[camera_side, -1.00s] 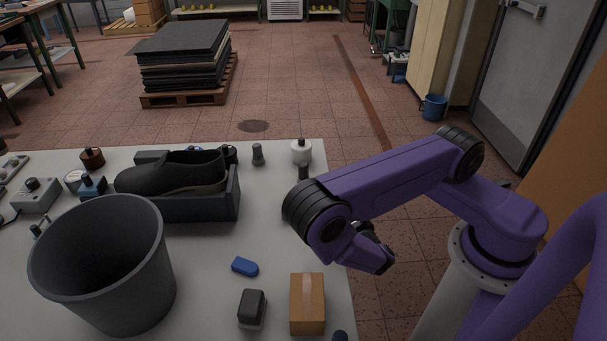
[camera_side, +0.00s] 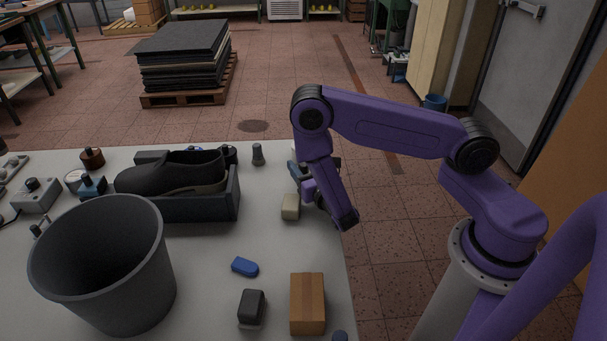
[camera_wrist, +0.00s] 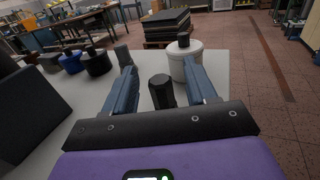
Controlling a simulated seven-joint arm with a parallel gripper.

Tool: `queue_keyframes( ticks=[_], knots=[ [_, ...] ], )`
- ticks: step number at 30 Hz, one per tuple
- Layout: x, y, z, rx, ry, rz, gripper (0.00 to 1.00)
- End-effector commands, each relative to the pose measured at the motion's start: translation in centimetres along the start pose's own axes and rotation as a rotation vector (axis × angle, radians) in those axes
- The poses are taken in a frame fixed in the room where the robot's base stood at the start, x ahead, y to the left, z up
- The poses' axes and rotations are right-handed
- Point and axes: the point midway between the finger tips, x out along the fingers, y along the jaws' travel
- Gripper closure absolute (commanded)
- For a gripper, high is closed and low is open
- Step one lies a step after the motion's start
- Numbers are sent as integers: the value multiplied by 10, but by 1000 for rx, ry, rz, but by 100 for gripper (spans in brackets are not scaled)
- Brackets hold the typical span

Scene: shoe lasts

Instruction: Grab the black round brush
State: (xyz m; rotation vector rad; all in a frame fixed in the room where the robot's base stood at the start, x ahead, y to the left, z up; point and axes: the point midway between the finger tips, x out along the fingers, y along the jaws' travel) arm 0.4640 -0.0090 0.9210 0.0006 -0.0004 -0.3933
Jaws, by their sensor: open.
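In the wrist view a dark, upright, tapered cylinder (camera_wrist: 161,92), apparently the black round brush, stands on the table between the fingers of my gripper (camera_wrist: 159,72). The fingers are open, one on each side, with gaps to it. In the side view my gripper (camera_side: 297,172) is over the table's far right part and hides this cylinder. A similar dark grey upright piece (camera_side: 257,154) stands further left, apart from my gripper; it also shows in the wrist view (camera_wrist: 122,55).
A white jar with a black knob (camera_wrist: 184,60) stands right behind the cylinder, close to the right finger. A beige block (camera_side: 290,207) is near my gripper. A box with a black shoe (camera_side: 172,175), a grey bin (camera_side: 100,260), a blue piece (camera_side: 245,267) and a carton (camera_side: 307,304) stand around.

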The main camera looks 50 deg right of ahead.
Motion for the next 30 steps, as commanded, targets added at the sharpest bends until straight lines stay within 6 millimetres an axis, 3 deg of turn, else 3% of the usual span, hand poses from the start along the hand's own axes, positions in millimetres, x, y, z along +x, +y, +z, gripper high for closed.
queue_keyframes(
  ticks=[6, 14, 19, 30],
  knots=[
    [23, 0, 0, 1, -1, -2, 44],
    [25, 0, 0, -1, 0, 1, 44],
    [24, 0, 0, -1, 0, 1, 99],
    [24, 1, 1, 0, 0, 1, 100]
  ],
)
